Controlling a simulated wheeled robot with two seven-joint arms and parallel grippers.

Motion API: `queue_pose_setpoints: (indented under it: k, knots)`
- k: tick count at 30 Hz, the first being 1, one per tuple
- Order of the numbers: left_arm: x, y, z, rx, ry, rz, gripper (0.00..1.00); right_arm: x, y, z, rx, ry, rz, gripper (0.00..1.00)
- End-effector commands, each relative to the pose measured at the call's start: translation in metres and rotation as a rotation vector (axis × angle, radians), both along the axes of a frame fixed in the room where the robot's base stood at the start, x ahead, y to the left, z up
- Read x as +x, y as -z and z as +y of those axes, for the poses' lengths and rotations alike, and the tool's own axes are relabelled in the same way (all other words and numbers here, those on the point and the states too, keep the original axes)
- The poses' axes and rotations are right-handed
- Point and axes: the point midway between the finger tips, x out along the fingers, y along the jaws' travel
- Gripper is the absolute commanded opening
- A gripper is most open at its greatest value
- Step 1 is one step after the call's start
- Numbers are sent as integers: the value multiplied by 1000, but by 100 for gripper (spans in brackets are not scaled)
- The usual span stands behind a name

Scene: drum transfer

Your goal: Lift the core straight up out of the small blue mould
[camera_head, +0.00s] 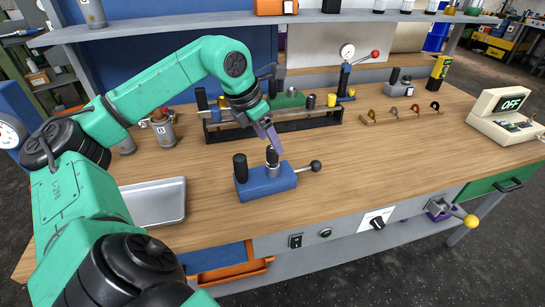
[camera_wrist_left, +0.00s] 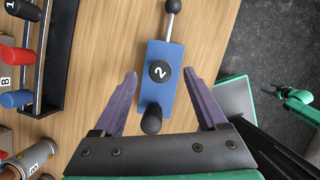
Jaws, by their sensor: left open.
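The small blue mould (camera_head: 265,183) stands on the wooden bench near its front edge. The core (camera_head: 272,156), a grey cylinder with a dark top, stands upright in it. In the left wrist view the core's round black top (camera_wrist_left: 160,71) is marked 2, and the mould (camera_wrist_left: 152,94) lies below it. My left gripper (camera_head: 268,135) is just above the core, pointing down. In the left wrist view its open purple fingers (camera_wrist_left: 160,78) lie on either side of the core's top, with gaps. What looks like my right arm (camera_wrist_left: 298,98) shows small at the right edge.
The mould has a black post (camera_head: 240,168) at its left and a ball-ended lever (camera_head: 315,166) at its right. A metal tray (camera_head: 153,201) lies to the left. A black rack (camera_head: 285,121) with several cylinders stands behind. The bench to the right is mostly clear.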

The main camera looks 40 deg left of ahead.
Motion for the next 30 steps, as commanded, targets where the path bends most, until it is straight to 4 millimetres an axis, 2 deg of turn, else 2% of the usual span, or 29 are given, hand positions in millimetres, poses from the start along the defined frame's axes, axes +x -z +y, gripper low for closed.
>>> queue_pose_setpoints:
  k: [3, 6, 13, 14, 18, 19, 20, 30]
  knots:
    - [6, 24, 1, -1, 1, 3, 75, 11, 3, 5, 7, 0, -20, 73]
    - [13, 37, -1, -3, 2, 3, 75, 13, -1, 9, 14, 2, -23, 73]
    - [15, 43, -1, 0, 0, 1, 75, 12, 0, 16, 22, 1, -22, 73]
    - [15, 43, -1, 0, 0, 1, 71, 12, 0, 16, 22, 1, -21, 73]
    - [15, 43, -1, 0, 0, 1, 17, 11, 0, 15, 22, 0, -19, 73]
    - [15, 43, -1, 0, 0, 1, 6, 11, 0, 15, 21, 0, -19, 73]
    - [15, 43, -1, 0, 0, 1, 0, 10, 0, 14, 20, -1, -18, 73]
    - [15, 38, -1, -1, 0, -1, 0, 9, -3, 10, 14, -2, -15, 73]
